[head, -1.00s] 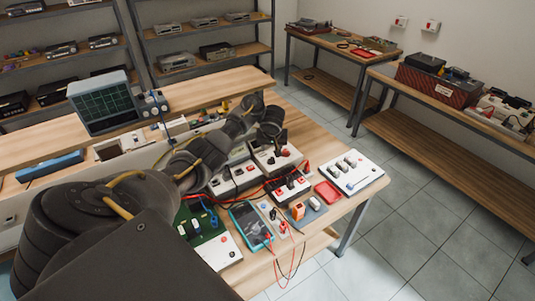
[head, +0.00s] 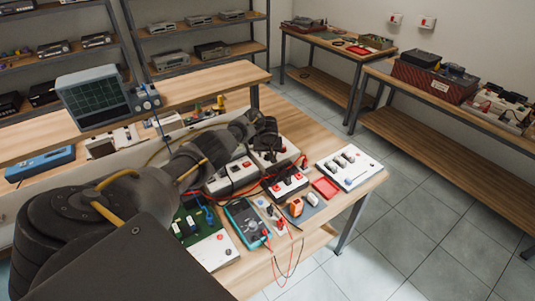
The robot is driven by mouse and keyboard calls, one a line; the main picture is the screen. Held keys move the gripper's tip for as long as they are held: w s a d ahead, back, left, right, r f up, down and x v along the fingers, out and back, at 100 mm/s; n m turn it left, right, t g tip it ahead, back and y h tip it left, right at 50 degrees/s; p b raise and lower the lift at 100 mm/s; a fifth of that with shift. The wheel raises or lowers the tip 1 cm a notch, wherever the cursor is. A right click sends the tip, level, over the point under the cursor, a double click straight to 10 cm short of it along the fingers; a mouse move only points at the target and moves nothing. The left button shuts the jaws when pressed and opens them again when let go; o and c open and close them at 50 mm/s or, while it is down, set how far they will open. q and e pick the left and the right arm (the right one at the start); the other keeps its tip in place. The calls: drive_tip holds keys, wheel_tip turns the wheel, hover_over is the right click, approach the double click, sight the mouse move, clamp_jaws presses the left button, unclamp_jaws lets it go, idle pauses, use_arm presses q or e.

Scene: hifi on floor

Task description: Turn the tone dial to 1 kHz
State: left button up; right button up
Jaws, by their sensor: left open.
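My left arm reaches in from the left across the workbench. My left gripper (head: 267,133) is open, just over a white box with a dark top (head: 288,156) toward the back of the bench, and covers much of that box. I cannot tell whether it touches it. I cannot make out which control is the tone dial or read any 1 kHz mark; it may be hidden behind the gripper. My right gripper is not in view.
A white panel with several dark knobs (head: 347,167), a red tray (head: 325,188), a teal multimeter (head: 246,222) and a green circuit board (head: 190,226) crowd the bench. Loose cables lie among them. An oscilloscope (head: 93,97) stands on the raised shelf. Floor on the right is clear.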

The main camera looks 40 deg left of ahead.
use_arm(q)
drive_tip(key=c, duration=1)
